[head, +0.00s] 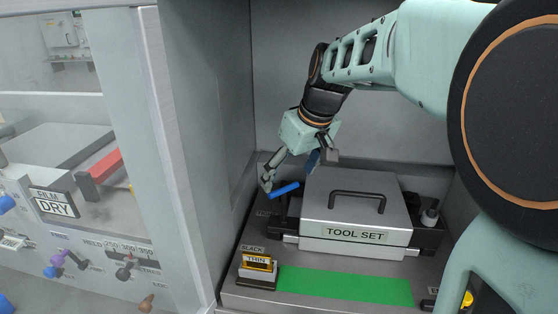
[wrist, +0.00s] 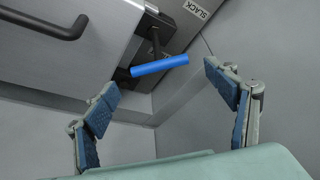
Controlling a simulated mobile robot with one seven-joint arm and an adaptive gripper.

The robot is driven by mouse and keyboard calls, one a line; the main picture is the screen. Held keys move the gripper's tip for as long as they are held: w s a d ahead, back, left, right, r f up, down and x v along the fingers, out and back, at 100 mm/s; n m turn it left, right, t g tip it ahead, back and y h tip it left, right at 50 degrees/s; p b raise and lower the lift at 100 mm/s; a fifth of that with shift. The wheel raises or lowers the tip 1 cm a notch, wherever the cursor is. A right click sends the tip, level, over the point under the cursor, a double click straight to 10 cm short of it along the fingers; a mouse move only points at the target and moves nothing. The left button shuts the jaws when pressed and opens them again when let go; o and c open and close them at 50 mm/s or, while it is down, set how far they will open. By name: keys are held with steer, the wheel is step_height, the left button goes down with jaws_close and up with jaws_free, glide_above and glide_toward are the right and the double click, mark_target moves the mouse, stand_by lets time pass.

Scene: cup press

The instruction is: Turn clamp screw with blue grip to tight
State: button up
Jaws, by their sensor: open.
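The clamp screw's blue grip (head: 285,188) is a bar at the left side of the tool set press. In the wrist view the blue grip (wrist: 160,65) shows as a crossbar on a dark stem (wrist: 155,42). My gripper (head: 289,176) is open and empty, just above the blue grip. In the wrist view my gripper (wrist: 161,80) has its two fingers spread, one on each side of the bar in the picture. I see no contact with the bar.
A grey box lid with a dark handle (head: 357,197) and a TOOL SET label (head: 354,233) stands right of the grip. The cabinet's side wall (head: 205,140) is close on the left.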

mark_target(284, 188)
steer(key=x, duration=0.5)
steer(key=shift+w+a+f, duration=0.1)
steer(key=shift+w+f, duration=0.1)
steer(key=shift+f, duration=0.2)
steer(key=shift+c, duration=0.6)
steer(key=c, duration=1)
